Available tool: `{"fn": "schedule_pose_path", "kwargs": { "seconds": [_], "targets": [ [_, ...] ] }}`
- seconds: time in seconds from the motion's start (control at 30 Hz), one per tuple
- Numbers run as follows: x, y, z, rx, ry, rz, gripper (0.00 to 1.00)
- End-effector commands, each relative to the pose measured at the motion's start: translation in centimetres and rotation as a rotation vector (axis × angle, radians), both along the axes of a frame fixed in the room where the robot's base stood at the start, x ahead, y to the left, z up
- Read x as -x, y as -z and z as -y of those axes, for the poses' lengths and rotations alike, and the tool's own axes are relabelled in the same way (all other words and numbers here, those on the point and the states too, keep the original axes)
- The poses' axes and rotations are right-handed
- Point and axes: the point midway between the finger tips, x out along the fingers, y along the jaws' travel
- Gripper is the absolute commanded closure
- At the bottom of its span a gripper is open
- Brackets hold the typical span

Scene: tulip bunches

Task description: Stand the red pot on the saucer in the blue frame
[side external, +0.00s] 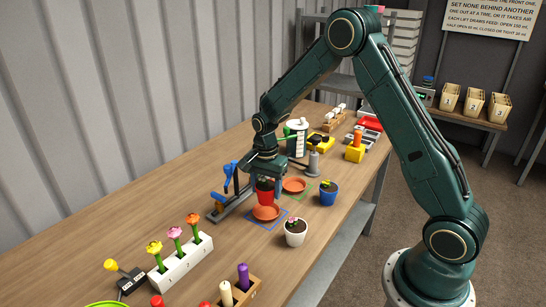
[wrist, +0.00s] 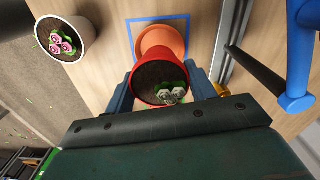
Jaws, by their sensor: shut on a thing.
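The red pot (side external: 264,198) holds a small plant and is upright in my gripper (side external: 265,181). My gripper is shut on it, with blue fingers on both sides of the pot (wrist: 137,88) in the wrist view. The terracotta saucer (side external: 266,213) lies inside the blue frame (side external: 250,224) on the bench. In the side view the pot's base is just above or at the saucer; I cannot tell whether they touch. In the wrist view the saucer (wrist: 163,36) shows partly beyond the pot, inside the blue frame (wrist: 187,19).
A second saucer (side external: 294,185) lies in a green frame behind. A blue pot (side external: 328,194) and a white pot (side external: 295,236) stand to the right. A grey rail with blue levers (side external: 229,181) is close on the left. A white tulip block (side external: 181,264) stands in front.

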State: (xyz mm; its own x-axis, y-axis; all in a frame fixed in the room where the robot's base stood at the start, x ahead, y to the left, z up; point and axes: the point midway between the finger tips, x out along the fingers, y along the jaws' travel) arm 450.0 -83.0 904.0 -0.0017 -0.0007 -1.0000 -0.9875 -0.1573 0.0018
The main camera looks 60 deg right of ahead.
Motion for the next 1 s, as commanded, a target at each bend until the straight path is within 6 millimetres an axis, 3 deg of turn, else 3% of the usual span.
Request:
{"fn": "schedule_pose_path", "kwargs": {
  "seconds": [0.33,0.7,1.0],
  "targets": [
    [0.0,0.9,0.0,-0.001,0.000,-0.002,0.70],
    [0.0,4.5,0.0,0.000,0.000,0.000,0.70],
    [0.0,4.6,0.0,0.000,0.000,0.000,0.70]
  ]
}}
